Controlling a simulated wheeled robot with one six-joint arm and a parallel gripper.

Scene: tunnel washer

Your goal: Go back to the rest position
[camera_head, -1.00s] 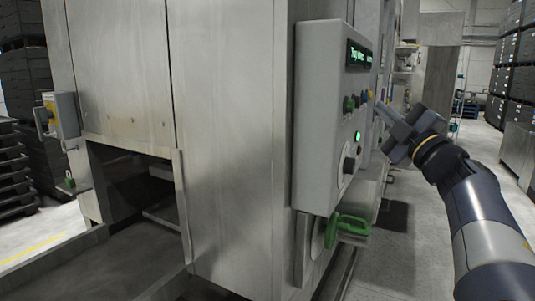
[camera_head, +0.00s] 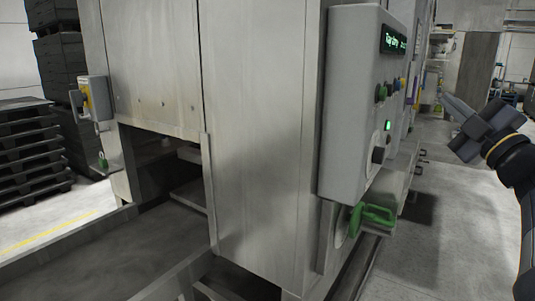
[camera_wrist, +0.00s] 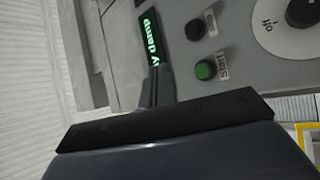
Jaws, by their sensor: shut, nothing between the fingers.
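My gripper (camera_head: 447,98) is at the right in the head view, in front of the washer's control panel side and apart from it. Its fingers are shut and empty. In the wrist view the shut fingers (camera_wrist: 157,85) point toward the grey control panel (camera_wrist: 232,45). That view shows a lit green display (camera_wrist: 150,38), a black button (camera_wrist: 195,29), a green start button (camera_wrist: 205,70) and part of a rotary knob (camera_wrist: 303,12). The control panel (camera_head: 352,110) also shows in the head view, with a green indicator light (camera_head: 388,126) lit.
The steel washer body (camera_head: 255,130) fills the middle, with a low opening and a trough (camera_head: 70,250) at the left. A green handle (camera_head: 372,218) sticks out below the panel. Stacked dark pallets (camera_head: 35,155) stand far left. Free floor (camera_head: 455,225) lies at the right.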

